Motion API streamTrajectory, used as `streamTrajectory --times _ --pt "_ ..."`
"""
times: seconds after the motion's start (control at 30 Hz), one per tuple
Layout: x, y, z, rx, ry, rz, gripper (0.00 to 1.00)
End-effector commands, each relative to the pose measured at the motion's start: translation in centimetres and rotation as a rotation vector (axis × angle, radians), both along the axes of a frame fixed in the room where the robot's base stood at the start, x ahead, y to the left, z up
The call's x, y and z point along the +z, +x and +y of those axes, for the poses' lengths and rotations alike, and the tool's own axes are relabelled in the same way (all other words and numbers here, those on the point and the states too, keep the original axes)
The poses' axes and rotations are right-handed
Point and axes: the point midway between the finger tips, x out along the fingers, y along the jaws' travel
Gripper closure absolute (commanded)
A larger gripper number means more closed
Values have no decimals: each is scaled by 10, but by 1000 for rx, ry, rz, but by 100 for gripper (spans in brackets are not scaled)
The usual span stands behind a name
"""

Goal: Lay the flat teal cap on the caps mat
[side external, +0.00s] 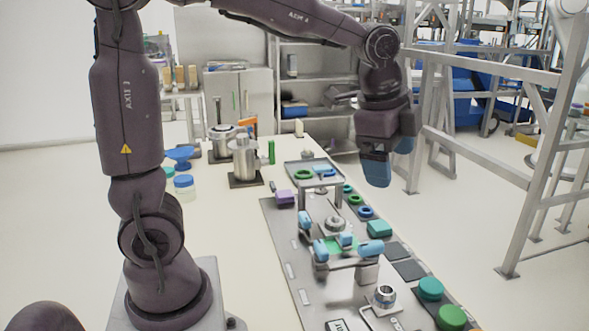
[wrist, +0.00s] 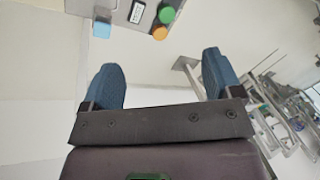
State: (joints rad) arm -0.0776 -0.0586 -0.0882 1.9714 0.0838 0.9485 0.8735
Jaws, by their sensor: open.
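A round, flat teal cap (side external: 431,289) lies at the right edge of the grey work board, in the side view's lower right. A larger green disc (side external: 452,318) lies just in front of it. Two dark square pads (side external: 409,269) lie behind the teal cap; I cannot tell which surface is the caps mat. My gripper (side external: 377,172) hangs high above the board's right side, apart from everything. In the wrist view my gripper (wrist: 163,80) has its blue fingers wide apart with nothing between them. The wrist view shows a green disc (wrist: 167,15) beyond the fingers.
A fixture with blue clamps (side external: 345,258) stands mid-board, with a raised tray (side external: 314,176) behind. A teal block (side external: 379,229) and rings line the right edge. Metal cylinders (side external: 243,158) stand on the table behind. A grey frame (side external: 480,130) rises at right. The wrist view shows an orange disc (wrist: 160,33).

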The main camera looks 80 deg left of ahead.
Motion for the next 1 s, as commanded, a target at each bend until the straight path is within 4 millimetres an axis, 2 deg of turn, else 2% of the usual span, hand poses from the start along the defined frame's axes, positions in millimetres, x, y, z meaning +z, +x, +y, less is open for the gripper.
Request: streamTrajectory --times 0.03,0.2,0.3,0.4,0.6,1.0 --pt "10 -23 -1 102 -34 -43 15" --pt "16 -91 -4 465 -193 -149 15" --pt "11 -121 -6 632 -286 -190 15" --pt "4 -140 -7 751 -358 -213 15" --pt "-2 -153 -8 843 -416 -227 15" --pt "-2 -153 -8 843 -415 -226 15"
